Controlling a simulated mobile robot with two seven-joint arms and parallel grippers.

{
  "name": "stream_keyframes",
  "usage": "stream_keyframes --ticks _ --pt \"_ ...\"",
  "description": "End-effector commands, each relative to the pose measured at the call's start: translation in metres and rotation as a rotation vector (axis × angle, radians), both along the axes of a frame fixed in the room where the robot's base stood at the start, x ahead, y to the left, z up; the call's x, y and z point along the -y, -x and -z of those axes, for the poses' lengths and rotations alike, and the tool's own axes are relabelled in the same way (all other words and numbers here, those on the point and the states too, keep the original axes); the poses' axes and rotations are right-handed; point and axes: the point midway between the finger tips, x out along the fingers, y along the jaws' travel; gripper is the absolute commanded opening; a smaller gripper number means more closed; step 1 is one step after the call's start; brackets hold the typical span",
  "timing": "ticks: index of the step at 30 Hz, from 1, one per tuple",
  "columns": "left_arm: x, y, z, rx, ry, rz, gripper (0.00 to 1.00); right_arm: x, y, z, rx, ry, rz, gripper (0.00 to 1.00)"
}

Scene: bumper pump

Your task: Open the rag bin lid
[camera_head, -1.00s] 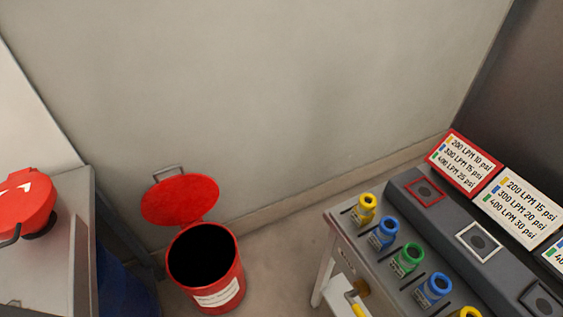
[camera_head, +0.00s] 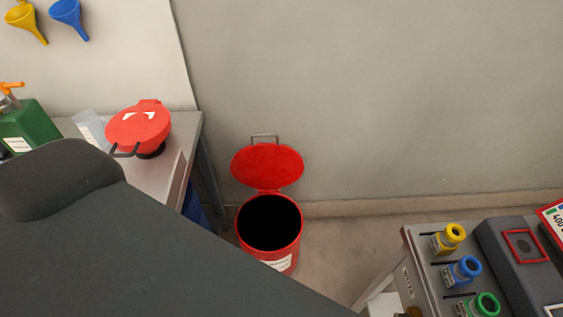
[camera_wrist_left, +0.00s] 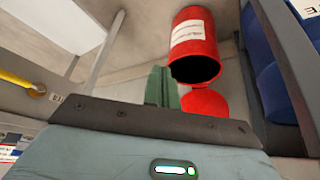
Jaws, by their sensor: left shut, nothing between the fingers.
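The red rag bin (camera_head: 285,262) stands on the floor by the wall. Its round red lid (camera_head: 267,165) is open, tipped up and back toward the wall, and the dark inside of the bin shows. In the left wrist view the bin (camera_wrist_left: 188,35) appears inverted, with part of the lid (camera_wrist_left: 205,102) below its mouth. My left gripper (camera_wrist_left: 162,85) shows there with its green fingers closed and empty, in front of the bin and lid; I cannot tell the exact gap. My left arm crosses the lower left of the head view, but its fingers are not visible there. My right gripper is not in view.
A bench (camera_head: 187,140) at left carries a red lidded container (camera_head: 138,128) and a green bottle (camera_head: 32,125). At lower right, a table (camera_head: 420,255) holds several colored fittings. Blue drums (camera_wrist_left: 272,75) stand close beside the bin. Floor between bin and table is clear.

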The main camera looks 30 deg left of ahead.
Motion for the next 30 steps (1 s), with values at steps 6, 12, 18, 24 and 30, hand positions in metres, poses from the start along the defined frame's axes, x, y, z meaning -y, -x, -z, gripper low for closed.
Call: stream_keyframes --ticks 6,12,18,24,30 --pt "0.008 -0.012 0.019 0.196 0.045 0.0 0.0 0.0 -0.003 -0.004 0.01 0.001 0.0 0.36" --pt "0.011 -0.015 0.023 0.293 0.066 -0.001 0.0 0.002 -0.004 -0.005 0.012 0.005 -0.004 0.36" --pt "0.011 -0.016 0.023 0.309 0.07 -0.002 0.07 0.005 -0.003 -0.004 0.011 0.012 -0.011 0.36" --pt "0.011 -0.016 0.023 0.309 0.07 -0.001 0.33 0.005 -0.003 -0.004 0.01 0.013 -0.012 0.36" --pt "0.013 -0.019 0.023 0.31 0.075 0.003 0.34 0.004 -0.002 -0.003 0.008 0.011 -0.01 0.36"
